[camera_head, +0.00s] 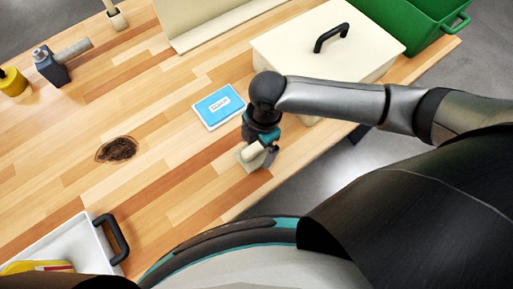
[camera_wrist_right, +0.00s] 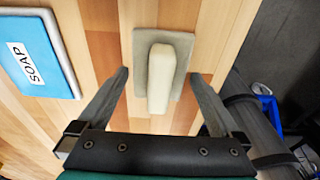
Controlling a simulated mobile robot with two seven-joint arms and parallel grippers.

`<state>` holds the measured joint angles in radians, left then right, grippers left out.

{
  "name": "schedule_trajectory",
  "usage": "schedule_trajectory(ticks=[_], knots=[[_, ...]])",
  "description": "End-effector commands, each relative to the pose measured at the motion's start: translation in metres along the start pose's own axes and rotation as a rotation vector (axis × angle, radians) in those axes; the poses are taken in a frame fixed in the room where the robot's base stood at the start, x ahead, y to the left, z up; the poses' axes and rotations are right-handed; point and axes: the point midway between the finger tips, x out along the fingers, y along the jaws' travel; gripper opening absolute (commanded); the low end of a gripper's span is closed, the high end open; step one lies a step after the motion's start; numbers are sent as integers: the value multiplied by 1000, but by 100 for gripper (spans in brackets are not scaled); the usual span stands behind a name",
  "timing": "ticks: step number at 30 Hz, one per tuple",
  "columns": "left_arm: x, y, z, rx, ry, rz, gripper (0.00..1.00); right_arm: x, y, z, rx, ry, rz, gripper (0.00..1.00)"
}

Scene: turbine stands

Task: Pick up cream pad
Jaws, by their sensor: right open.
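The cream pad (camera_head: 246,153) lies on the wooden workbench near its front edge, partly hidden by my right gripper in the head view. In the right wrist view the pad (camera_wrist_right: 160,75) shows a flat grey-beige plate with a raised cream handle pointing toward the gripper. My right gripper (camera_head: 262,158) is above the pad, pointing down. In the wrist view its two fingers (camera_wrist_right: 158,78) are spread on either side of the pad, with gaps visible, and nothing is held. My left gripper is not in view.
A blue SOAP packet (camera_head: 219,105) lies beside the pad. A cream box (camera_head: 375,45) with a black handle and a green crate (camera_head: 415,25) stand at the right. A dark stain (camera_head: 117,149) marks the bench. A white tray (camera_head: 85,235) is at lower left; a hammer (camera_head: 55,68) lies upper left.

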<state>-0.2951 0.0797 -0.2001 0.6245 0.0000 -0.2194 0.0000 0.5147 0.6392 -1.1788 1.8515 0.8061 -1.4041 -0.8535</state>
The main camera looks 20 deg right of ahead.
Motion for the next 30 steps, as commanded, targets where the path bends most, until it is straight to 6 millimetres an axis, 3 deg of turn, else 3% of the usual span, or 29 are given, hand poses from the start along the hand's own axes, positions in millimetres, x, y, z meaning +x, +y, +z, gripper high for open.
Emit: schedule_trajectory(ticks=[6, 25, 30], knots=[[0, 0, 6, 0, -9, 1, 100, 1, 0, 0, 0, 0, 1, 100], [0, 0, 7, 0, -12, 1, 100, 0, 0, 0, 0, -1, 1, 29], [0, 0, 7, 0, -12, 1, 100, 0, 0, 0, 0, 0, 1, 28]])
